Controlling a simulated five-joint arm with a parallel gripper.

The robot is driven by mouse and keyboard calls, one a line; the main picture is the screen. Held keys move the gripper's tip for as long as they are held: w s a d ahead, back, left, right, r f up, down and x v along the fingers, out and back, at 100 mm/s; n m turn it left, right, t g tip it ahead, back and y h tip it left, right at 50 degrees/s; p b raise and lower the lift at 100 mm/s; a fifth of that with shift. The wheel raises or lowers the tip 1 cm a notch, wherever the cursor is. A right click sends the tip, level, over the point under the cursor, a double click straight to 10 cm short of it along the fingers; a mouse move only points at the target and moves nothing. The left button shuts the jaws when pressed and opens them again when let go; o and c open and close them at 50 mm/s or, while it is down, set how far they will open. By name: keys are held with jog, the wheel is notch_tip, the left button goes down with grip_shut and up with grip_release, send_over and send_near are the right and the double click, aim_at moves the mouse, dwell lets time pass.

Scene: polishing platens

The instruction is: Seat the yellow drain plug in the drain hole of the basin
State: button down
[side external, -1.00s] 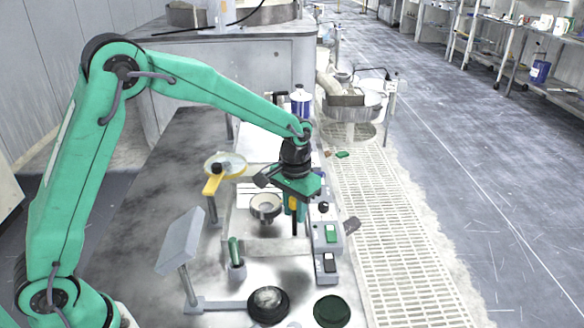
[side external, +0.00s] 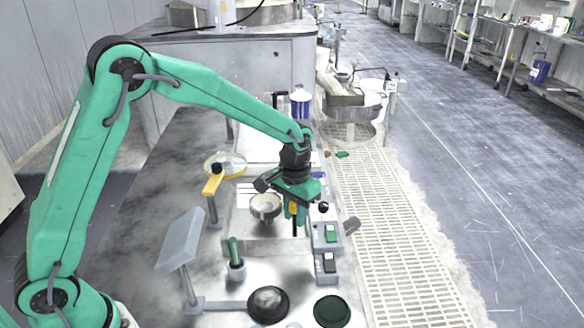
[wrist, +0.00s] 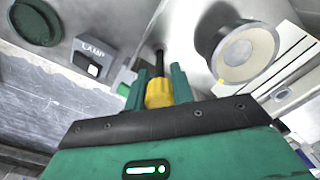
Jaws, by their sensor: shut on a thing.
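My gripper (wrist: 161,88) is shut on a yellow piece with a dark rod (wrist: 158,92), which I take to be the drain plug. In the side view the plug (side external: 293,207) shows between the fingers, rod pointing down. A round metal bowl (side external: 265,203), probably the basin, stands just left of my gripper (side external: 296,212). In the wrist view the bowl (wrist: 214,48) is at upper right, apart from the plug, with a pale disc inside and a small yellow spot on its rim. I cannot make out the drain hole. I cannot tell whether the rod touches the surface below.
A control box with green and dark switches (side external: 327,236) stands close to the right of my gripper.

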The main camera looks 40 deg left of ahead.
jog(key=shift+f, duration=0.65)
jog(key=c, duration=1.1)
grip_release()
jog(key=shift+r, duration=0.1)
jog(key=shift+r, duration=3.8)
